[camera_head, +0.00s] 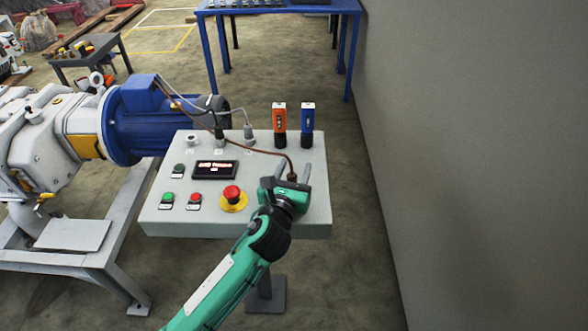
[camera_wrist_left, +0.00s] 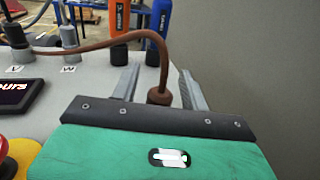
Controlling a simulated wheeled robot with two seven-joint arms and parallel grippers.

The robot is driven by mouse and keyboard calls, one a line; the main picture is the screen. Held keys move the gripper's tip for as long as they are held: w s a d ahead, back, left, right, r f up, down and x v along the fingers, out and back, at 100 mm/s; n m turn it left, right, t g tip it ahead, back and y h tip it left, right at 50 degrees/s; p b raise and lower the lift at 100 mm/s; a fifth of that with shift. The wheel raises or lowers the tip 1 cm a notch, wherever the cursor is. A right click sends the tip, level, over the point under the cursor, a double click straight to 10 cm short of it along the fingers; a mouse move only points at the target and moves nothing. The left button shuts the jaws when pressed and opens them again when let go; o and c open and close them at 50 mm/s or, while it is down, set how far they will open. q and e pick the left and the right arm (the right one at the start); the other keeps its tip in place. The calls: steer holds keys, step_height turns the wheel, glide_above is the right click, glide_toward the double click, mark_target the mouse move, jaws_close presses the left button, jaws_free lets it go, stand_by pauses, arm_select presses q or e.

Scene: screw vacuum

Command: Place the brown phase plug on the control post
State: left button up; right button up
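The brown phase plug (camera_head: 292,177) stands on the right part of the control post's grey top (camera_head: 316,228), its brown cable rising from it. In the left wrist view the plug (camera_wrist_left: 158,96) is between the two fingers of my left gripper (camera_wrist_left: 158,88), with a visible gap on each side. My left gripper (camera_head: 292,172) is open around the plug, low over the panel. A pale socket (camera_head: 191,139) at the panel's back left looks empty. A dark plug (camera_head: 219,131) and a grey plug (camera_head: 248,131) stand beside it. My right gripper is not seen.
Orange (camera_head: 279,122) and blue (camera_head: 307,122) tools stand at the panel's back right edge. A red emergency button (camera_head: 232,194), small buttons and a display (camera_head: 215,170) are at left. A blue motor (camera_head: 140,118) stands behind left; a grey wall (camera_head: 480,150) is at right.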

arm_select(q)
steer(key=shift+r, duration=0.2)
steer(key=v, duration=0.4)
steer(key=shift+f, duration=0.15)
steer(key=b+v, duration=0.1)
steer(key=v, duration=0.5)
steer(key=shift+s+a, duration=0.1)
steer(key=shift+s, duration=0.15)
steer(key=shift+s+a, duration=0.15)
steer(key=shift+s, duration=0.55)
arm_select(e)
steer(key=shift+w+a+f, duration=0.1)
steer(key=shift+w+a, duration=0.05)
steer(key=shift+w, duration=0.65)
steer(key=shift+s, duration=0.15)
